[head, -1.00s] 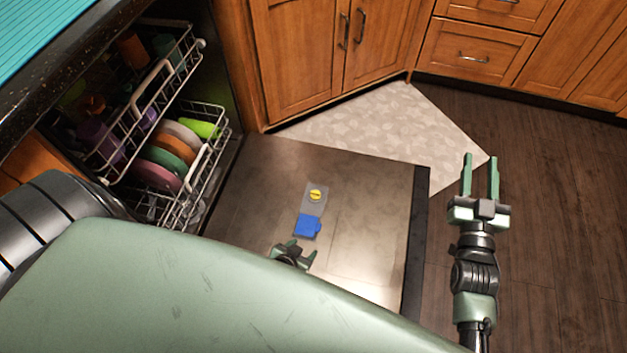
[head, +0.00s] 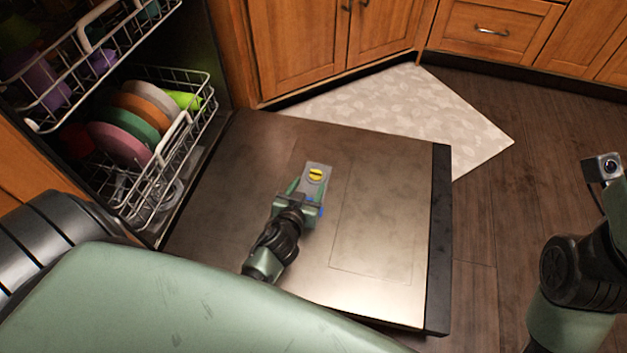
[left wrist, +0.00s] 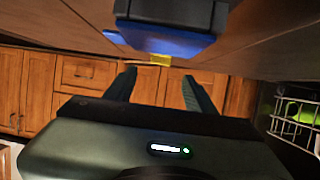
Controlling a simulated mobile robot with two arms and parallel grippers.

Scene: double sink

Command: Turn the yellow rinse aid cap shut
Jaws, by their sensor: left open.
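The yellow rinse aid cap (head: 316,175) sits on a grey dispenser panel (head: 318,166) on the inner face of the lowered dishwasher door. My left gripper (head: 308,187) is open, just on the near side of the cap, with its fingers pointing toward it. In the left wrist view the cap (left wrist: 160,59) shows between and beyond the two spread fingertips (left wrist: 158,74), with nothing held. The blue dispenser part (left wrist: 165,42) is large and close there; in the head view my gripper mostly covers it. My right arm is at the right edge, its fingers out of sight.
The open dishwasher door (head: 385,230) lies flat with clear metal around the panel. The lower rack (head: 205,100) with plates stands at the left, and the upper rack (head: 70,100) is above it. Wooden cabinets (head: 300,50) and a pale mat (head: 420,110) lie beyond.

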